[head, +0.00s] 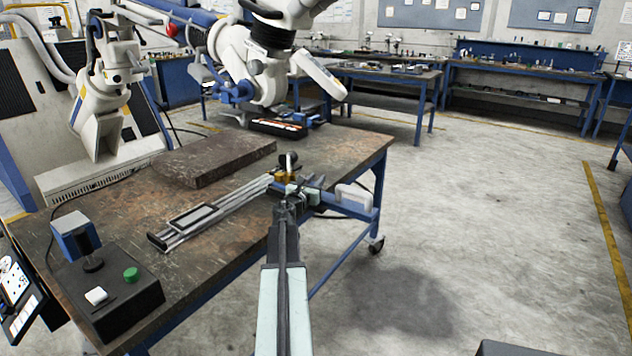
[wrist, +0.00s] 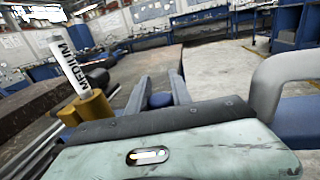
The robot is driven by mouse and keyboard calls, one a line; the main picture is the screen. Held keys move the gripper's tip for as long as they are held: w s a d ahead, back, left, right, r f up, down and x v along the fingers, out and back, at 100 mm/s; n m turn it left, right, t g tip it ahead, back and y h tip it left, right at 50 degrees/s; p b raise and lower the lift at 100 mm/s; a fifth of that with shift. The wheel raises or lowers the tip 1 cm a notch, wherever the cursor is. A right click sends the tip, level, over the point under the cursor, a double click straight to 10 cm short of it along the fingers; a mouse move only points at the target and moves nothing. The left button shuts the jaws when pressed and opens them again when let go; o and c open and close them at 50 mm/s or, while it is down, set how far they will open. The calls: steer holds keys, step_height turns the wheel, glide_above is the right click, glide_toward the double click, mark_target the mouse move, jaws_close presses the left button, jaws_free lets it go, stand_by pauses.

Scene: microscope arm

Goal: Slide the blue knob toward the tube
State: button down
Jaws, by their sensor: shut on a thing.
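The blue knob (wrist: 161,100) shows between my two fingers in the wrist view. My gripper (wrist: 159,86) is shut on it, with one finger on each side. The white tube (wrist: 73,58) with dark lettering stands tilted in a brass-coloured holder (wrist: 88,110), to the left of my fingers and apart from them. In the head view, my gripper (head: 291,190) is at the right end of the metal rails, close to the brass holder (head: 285,176). My arm hides part of the mechanism, and the knob is hard to make out there.
Metal rails (head: 208,218) run across the worn table (head: 225,240). A dark slab (head: 213,160) lies behind them. A black control box (head: 110,295) with a green button stands at the front left. A large white robot arm (head: 250,65) hangs over the table's back.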

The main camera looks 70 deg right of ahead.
stand_by(0.7)
steer(key=w, duration=0.3)
steer(key=shift+w+d, duration=0.15)
steer(key=shift+d, duration=0.25)
steer(key=c, duration=1.1)
jaws_free()
steer(key=a, duration=0.7)
steer(key=shift+w+a, duration=0.2)
steer(key=shift+a, duration=0.2)
